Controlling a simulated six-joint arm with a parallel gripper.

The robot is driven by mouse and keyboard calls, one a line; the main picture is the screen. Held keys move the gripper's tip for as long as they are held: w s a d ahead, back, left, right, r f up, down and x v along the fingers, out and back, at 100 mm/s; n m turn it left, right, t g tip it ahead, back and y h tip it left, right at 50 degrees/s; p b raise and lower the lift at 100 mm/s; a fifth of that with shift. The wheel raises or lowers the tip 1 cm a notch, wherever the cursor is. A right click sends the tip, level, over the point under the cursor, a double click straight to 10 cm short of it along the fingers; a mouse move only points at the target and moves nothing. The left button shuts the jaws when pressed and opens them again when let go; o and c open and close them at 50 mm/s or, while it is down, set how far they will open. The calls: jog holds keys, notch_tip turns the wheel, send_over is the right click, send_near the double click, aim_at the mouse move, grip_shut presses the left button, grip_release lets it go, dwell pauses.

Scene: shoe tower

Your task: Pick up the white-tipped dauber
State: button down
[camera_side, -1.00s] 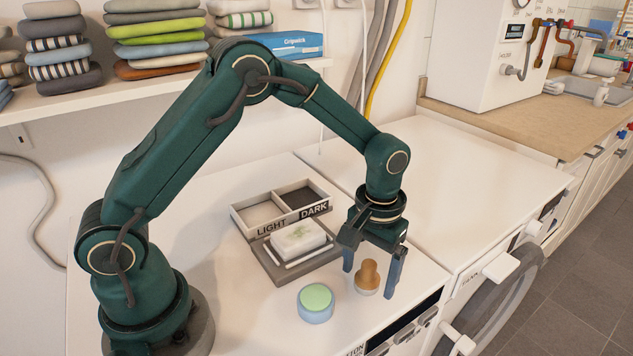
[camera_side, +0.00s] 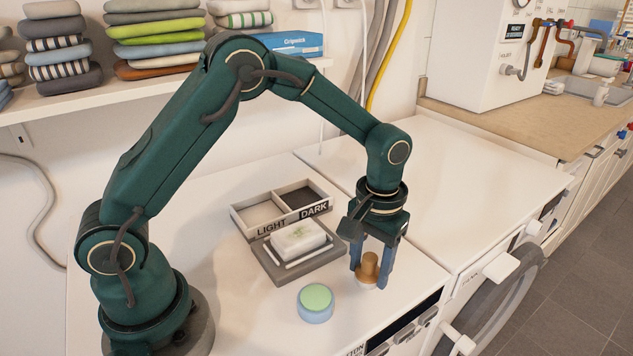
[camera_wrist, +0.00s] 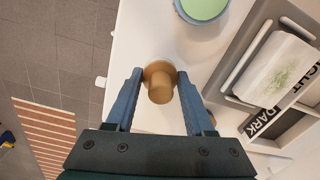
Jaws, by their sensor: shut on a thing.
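The dauber (camera_side: 368,268) has a brown wooden handle and a pale base, and stands upright on the white machine top. It also shows in the wrist view (camera_wrist: 160,84), seen from above between the fingers; its tip is hidden there. My gripper (camera_side: 371,274) points down with its blue fingers on either side of the dauber, shut on it. In the wrist view my gripper (camera_wrist: 160,76) has one finger on each side of the handle. The dauber's base looks at or very near the surface; I cannot tell if it touches.
A blue jar with a green top (camera_side: 315,302) stands left of the dauber. A grey tray (camera_side: 277,275) with a white block (camera_side: 298,238) lies behind it, beside a box marked LIGHT and DARK (camera_side: 256,229).

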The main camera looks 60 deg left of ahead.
aim_at(368, 254)
jog(key=r, duration=0.3)
jog(key=shift+a+r, duration=0.1)
jog(key=shift+a, duration=0.25)
jog(key=s+a+r, duration=0.1)
jog(key=a+r, duration=0.1)
jog(key=a, duration=0.1)
jog(key=s+a+r, duration=0.1)
jog(key=a+r, duration=0.1)
jog(key=a, duration=0.2)
jog(key=s+a+r, duration=0.1)
jog(key=a+r, duration=0.1)
jog(key=a, duration=0.1)
jog(key=shift+s+a+r, duration=0.15)
jog(key=shift+a, duration=0.15)
jog(key=c, duration=0.9)
grip_release()
jog(key=c, duration=0.6)
jog(key=shift+o, duration=0.2)
jog(key=shift+s+d+f+n, duration=0.15)
jog(key=shift+f+n, duration=0.05)
jog(key=shift+n, duration=0.2)
jog(key=s+d, duration=0.6)
jog(key=d, duration=0.4)
jog(key=shift+m, duration=0.4)
jog(key=shift+f, duration=3.15)
